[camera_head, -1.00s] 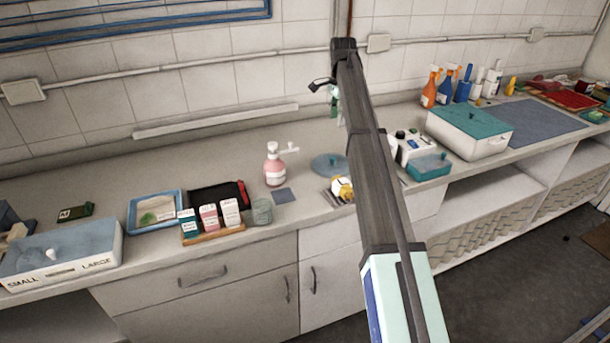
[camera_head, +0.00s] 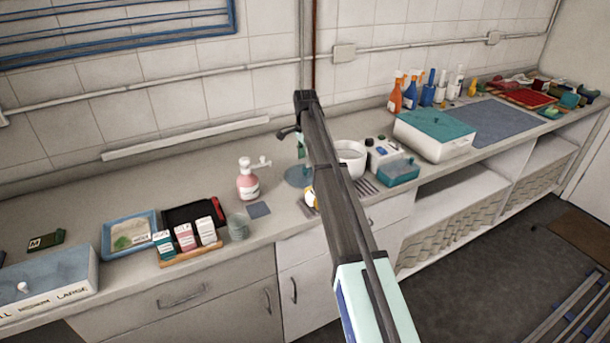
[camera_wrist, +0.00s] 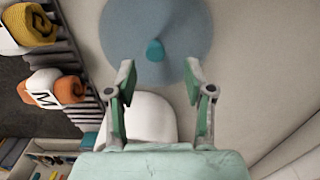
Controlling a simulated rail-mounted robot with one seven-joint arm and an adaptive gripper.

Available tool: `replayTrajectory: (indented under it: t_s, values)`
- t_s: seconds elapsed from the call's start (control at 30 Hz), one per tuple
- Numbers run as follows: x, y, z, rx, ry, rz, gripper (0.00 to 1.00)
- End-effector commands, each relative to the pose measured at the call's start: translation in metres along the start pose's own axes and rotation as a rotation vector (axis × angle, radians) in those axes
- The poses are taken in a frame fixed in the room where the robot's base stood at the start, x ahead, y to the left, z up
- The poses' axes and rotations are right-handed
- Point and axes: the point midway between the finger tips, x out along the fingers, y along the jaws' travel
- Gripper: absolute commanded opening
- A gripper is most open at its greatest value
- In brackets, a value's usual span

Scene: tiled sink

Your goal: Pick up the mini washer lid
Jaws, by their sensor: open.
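The mini washer lid appears to be the round grey-blue disc (camera_head: 297,178) lying on the counter, partly hidden by my arm in the head view. In the wrist view the disc (camera_wrist: 120,32) is at the top, with a small teal knob (camera_wrist: 155,50) at its middle. My gripper (camera_wrist: 160,72) is open and empty, its two fingers apart, with the knob between and just beyond the fingertips in the picture. In the head view my gripper (camera_head: 301,146) shows as a small green part above the disc. I cannot tell its exact height.
An open white tub (camera_head: 351,158) stands right of the disc, beside a control box (camera_head: 383,152) and teal-lidded box (camera_head: 397,172). Rolled orange and yellow cloths (camera_wrist: 52,88) sit on a dark rack in the wrist view.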

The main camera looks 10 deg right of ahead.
Motion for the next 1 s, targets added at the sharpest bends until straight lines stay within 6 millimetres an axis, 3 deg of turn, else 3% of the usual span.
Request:
replayTrajectory:
  t_s: [0.4,0.67,0.8,0.83,1.0]
  values:
    - [0.045,0.006,0.003,0.000,-0.001,0.002,0.53]
    - [0.051,0.006,0.003,0.000,0.000,0.001,0.53]
    - [0.050,0.006,0.003,0.000,0.000,0.001,0.07]
    - [0.051,0.006,0.003,0.000,0.000,0.001,0.00]
    - [0.051,0.006,0.003,0.000,0.000,0.001,0.00]
